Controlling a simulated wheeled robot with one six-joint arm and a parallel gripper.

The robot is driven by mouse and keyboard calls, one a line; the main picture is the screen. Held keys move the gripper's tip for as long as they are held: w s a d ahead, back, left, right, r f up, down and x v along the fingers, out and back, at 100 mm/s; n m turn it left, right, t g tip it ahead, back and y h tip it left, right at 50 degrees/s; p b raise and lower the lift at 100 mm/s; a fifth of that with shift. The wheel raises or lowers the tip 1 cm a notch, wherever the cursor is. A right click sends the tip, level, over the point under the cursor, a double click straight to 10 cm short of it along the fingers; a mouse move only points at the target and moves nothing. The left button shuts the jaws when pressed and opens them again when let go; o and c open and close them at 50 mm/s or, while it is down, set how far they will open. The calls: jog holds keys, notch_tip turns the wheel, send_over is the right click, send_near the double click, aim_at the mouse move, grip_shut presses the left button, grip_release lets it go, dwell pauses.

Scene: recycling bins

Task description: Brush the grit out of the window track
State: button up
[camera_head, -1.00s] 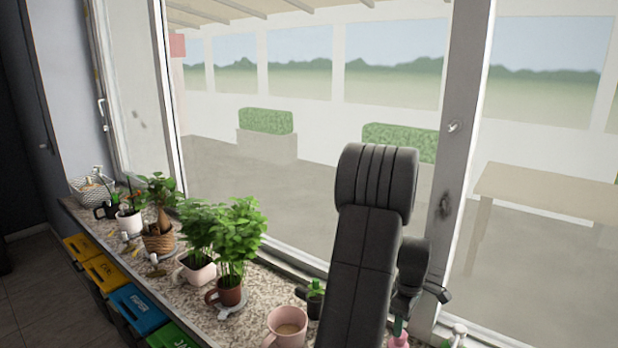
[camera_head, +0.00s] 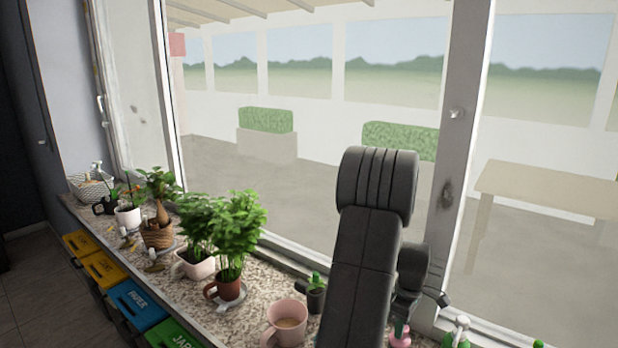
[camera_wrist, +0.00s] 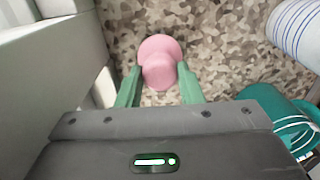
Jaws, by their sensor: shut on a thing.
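My gripper (camera_wrist: 160,78) has green fingers and is shut on a pink thing (camera_wrist: 158,52) with a rounded body and a wider round flange. The pink thing is low over or on the speckled sill; I cannot tell if it touches. It also shows small at the bottom of the head view (camera_head: 399,337), partly cut off. No bristles show. The window track (camera_head: 283,261) runs along the foot of the glass behind the plants, partly hidden by my arm. A pale frame (camera_wrist: 45,65) stands left of the gripper in the wrist view. No grit can be made out.
A pink mug (camera_head: 286,324), a small potted plant (camera_head: 316,297) and leafy pots (camera_head: 229,288) crowd the sill left of my arm. In the wrist view, a striped white item (camera_wrist: 298,30) and a teal item (camera_wrist: 275,125) are close on the right.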

jog(key=shift+r+p, duration=1.85)
jog(key=shift+r, duration=1.1)
